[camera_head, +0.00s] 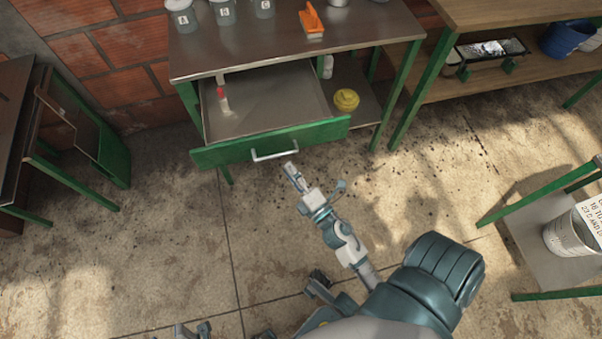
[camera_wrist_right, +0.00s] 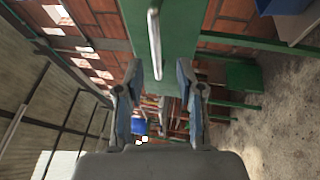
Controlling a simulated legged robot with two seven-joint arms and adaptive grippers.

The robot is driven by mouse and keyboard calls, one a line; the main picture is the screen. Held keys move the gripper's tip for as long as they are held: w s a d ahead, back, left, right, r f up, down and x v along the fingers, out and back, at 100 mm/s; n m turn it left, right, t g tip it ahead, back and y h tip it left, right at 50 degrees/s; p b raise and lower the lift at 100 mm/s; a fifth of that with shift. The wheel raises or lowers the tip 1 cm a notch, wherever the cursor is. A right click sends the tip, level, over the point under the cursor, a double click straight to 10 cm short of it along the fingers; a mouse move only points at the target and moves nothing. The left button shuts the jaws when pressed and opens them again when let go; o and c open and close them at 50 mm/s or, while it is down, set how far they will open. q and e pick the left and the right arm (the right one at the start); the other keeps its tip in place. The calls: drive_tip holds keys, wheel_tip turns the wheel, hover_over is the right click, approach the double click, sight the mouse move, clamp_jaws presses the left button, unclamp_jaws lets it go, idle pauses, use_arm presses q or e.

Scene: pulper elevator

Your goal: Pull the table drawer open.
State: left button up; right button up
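The table drawer (camera_head: 256,143) has a green front and stands pulled well out from the metal-topped table (camera_head: 290,45). Its white bar handle (camera_head: 274,150) is on the middle of the front. Inside lies a small tool with a red part (camera_head: 223,100). My right gripper (camera_head: 291,170) is just below the handle in the head view, apart from it. In the right wrist view the handle (camera_wrist_right: 154,45) stands ahead of the gripper (camera_wrist_right: 159,75), whose two fingers are spread with nothing between them.
A yellow object (camera_head: 346,99) sits on the lower shelf. A green-framed stand (camera_head: 95,140) is at left, and a bucket (camera_head: 572,235) on a low shelf at right. The concrete floor before the drawer is clear.

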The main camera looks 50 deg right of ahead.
drive_tip(key=v, duration=0.5)
drive_tip(key=shift+s+f, duration=0.1)
drive_tip(key=shift+s, duration=0.15)
